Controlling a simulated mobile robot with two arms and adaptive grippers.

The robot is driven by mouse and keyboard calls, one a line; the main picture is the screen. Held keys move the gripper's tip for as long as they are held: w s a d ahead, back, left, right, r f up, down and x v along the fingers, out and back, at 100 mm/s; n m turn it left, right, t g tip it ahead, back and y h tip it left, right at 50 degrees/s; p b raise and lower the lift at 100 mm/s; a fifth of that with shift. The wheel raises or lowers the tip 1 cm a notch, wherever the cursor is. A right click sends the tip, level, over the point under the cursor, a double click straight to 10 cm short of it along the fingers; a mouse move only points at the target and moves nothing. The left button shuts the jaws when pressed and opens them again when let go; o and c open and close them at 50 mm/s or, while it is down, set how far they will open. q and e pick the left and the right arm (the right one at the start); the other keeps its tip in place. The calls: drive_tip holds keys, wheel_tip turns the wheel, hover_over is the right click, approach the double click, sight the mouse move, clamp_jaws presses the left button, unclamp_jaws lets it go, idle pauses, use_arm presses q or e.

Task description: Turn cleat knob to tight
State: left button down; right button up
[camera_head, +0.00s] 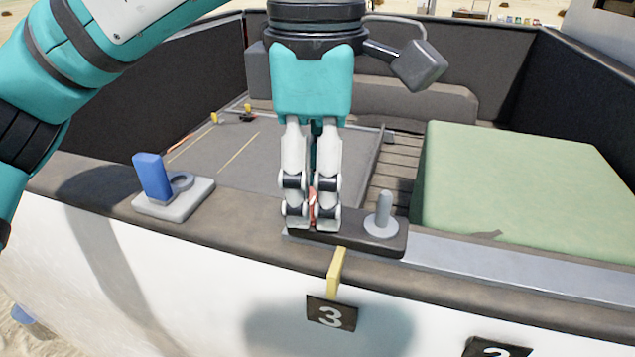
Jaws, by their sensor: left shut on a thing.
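My left gripper (313,222) reaches straight down over the vehicle's side rail in the head view. Its fingers are shut on a small red knob (312,207), which shows only as a sliver between them. The knob is over the left end of a dark cleat base (356,240), and the fingers hide most of that end. A grey rounded post (379,216) stands upright on the base's right end. I cannot tell which way the knob is turned. My right gripper is not in view.
A grey plate with a blue lever (152,178) sits on the rail (240,212) to the left. A yellow strap (336,265) and a tag marked 3 (331,313) hang below the cleat. A green box (525,190) fills the bed's right side.

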sight(314, 195)
use_arm(q)
drive_tip(key=shift+r, duration=0.1)
drive_tip(key=c, duration=1)
unclamp_jaws()
drive_tip(key=shift+a, duration=0.1)
wheel_tip(314, 195, up, 12)
drive_tip(key=shift+f, duration=0.1)
